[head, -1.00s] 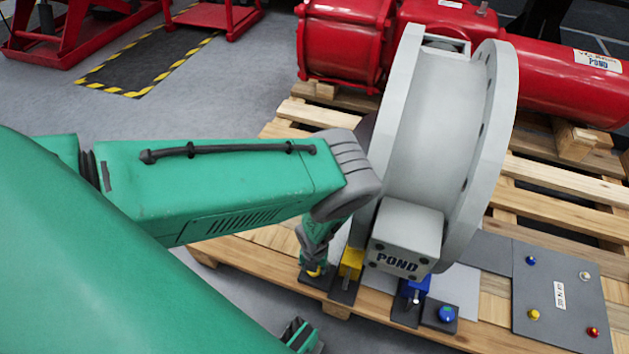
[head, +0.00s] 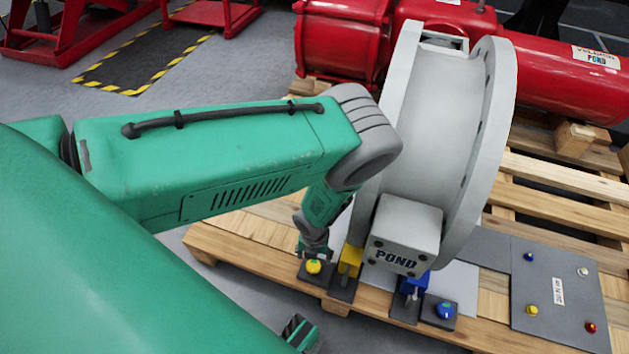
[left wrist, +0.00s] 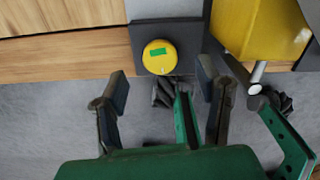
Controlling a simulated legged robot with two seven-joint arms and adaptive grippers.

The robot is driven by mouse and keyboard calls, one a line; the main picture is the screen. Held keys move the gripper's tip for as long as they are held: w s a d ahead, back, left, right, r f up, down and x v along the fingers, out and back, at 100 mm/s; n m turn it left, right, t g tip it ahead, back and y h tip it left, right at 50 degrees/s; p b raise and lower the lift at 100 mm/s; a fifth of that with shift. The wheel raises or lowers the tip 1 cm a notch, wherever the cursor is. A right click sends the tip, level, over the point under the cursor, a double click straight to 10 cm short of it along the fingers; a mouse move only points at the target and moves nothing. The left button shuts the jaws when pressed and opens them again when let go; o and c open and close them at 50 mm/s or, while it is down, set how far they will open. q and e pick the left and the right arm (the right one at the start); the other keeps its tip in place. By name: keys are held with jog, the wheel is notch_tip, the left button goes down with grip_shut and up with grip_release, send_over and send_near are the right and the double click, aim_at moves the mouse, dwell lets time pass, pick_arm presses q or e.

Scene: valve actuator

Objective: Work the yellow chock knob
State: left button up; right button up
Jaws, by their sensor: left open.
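The yellow chock knob (head: 314,266) is a small round button on a dark plate at the pallet's front edge. In the left wrist view the knob (left wrist: 159,57) shows a green mark on its face. My left gripper (head: 312,246) is just above and behind the knob in the head view. In the left wrist view its two fingers (left wrist: 162,88) are spread and empty, with the knob ahead between their tips, seemingly apart from them.
A yellow chock block (head: 351,260) stands right beside the knob, against the big grey wheel (head: 437,120). A blue chock (head: 413,285) and blue knob (head: 445,311) are farther right. A grey panel (head: 560,290) with small coloured buttons lies at the right on the wooden pallet (head: 250,250).

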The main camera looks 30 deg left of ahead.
aim_at(313, 264)
pick_arm(q)
notch_tip(313, 264, up, 7)
jog(key=shift+f, duration=0.15)
dwell(0.5)
jog(key=s+a+r+n, duration=0.2)
jog(key=s+r+n, duration=0.6)
jog(key=n, duration=0.8)
jog(key=s+a+r+n, duration=0.3)
jog(key=s+r+n, duration=0.2)
jog(key=s+n, duration=0.75)
notch_tip(313, 264, up, 13)
jog(key=w+n+p, duration=0.2)
jog(key=p, duration=1.1)
jog(key=shift+w+d+t+p, duration=0.3)
jog(key=shift+w, duration=0.1)
jog(key=shift+w, duration=0.1)
